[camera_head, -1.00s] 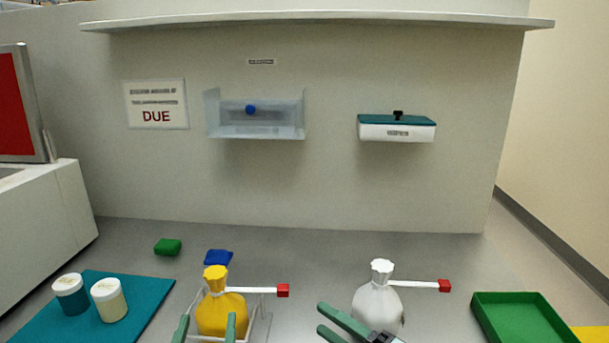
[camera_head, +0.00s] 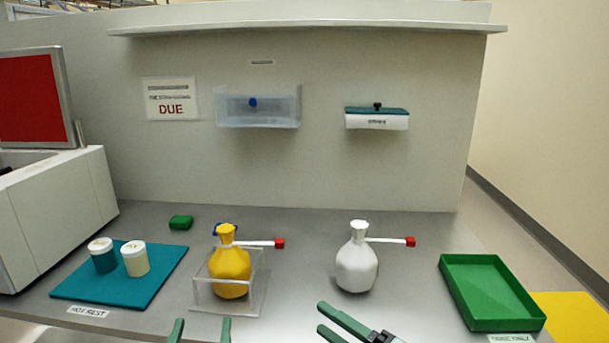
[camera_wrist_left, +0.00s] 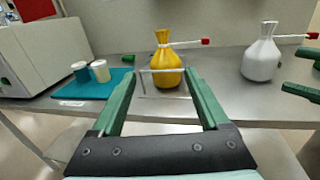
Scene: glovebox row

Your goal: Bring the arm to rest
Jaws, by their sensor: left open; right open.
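My left gripper (camera_head: 201,330) is at the bottom edge of the head view, in front of the table. Its green fingers are apart and empty. In the left wrist view its fingers (camera_wrist_left: 161,98) stand wide, with the yellow bottle (camera_wrist_left: 167,68) beyond them, apart from them. My right gripper (camera_head: 338,322) is open and empty at the bottom middle, in front of the white bottle (camera_head: 357,262). The yellow bottle (camera_head: 231,272) stands in a clear holder (camera_head: 205,295).
A teal mat (camera_head: 115,290) bears two jars, a teal one (camera_head: 103,258) and a cream one (camera_head: 135,262). A green tray (camera_head: 490,290) is at the right. A green block (camera_head: 181,222) lies behind. A clear bin (camera_head: 258,108) and a teal-lidded box (camera_head: 377,118) are on the wall.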

